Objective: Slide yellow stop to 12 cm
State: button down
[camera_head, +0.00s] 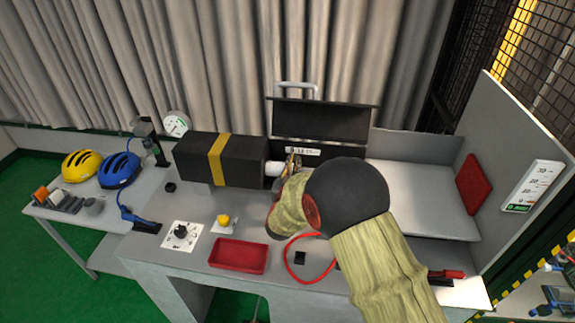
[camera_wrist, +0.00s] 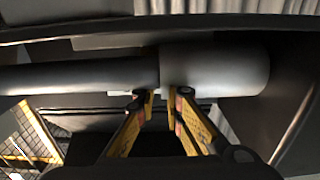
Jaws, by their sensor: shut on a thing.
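My gripper (camera_head: 293,163) is on the bench's back side, just right of a pale cylinder that sticks out of a black box. In the wrist view my gripper (camera_wrist: 165,93) has its two yellow-and-black fingers close together, at the line where a grey cylinder (camera_wrist: 220,70) meets a black rod (camera_wrist: 80,78). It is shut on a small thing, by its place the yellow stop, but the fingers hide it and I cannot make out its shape. A small white marked strip (camera_head: 305,151) shows behind my gripper; its marks are too small to read.
The black box (camera_head: 190,160) with a yellow band stands left of my gripper. A black open case lid (camera_head: 320,121) rises behind. A red tray (camera_head: 238,256), a yellow button (camera_head: 223,220) and a dial plate (camera_head: 181,235) lie in front. A grey panel stands at right.

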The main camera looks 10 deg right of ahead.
jog(key=shift+s+d, duration=0.1)
jog(key=shift+d, duration=0.2)
jog(key=shift+a, duration=0.15)
jog(key=c, duration=1.9)
grip_release()
jog(key=v, duration=1.2)
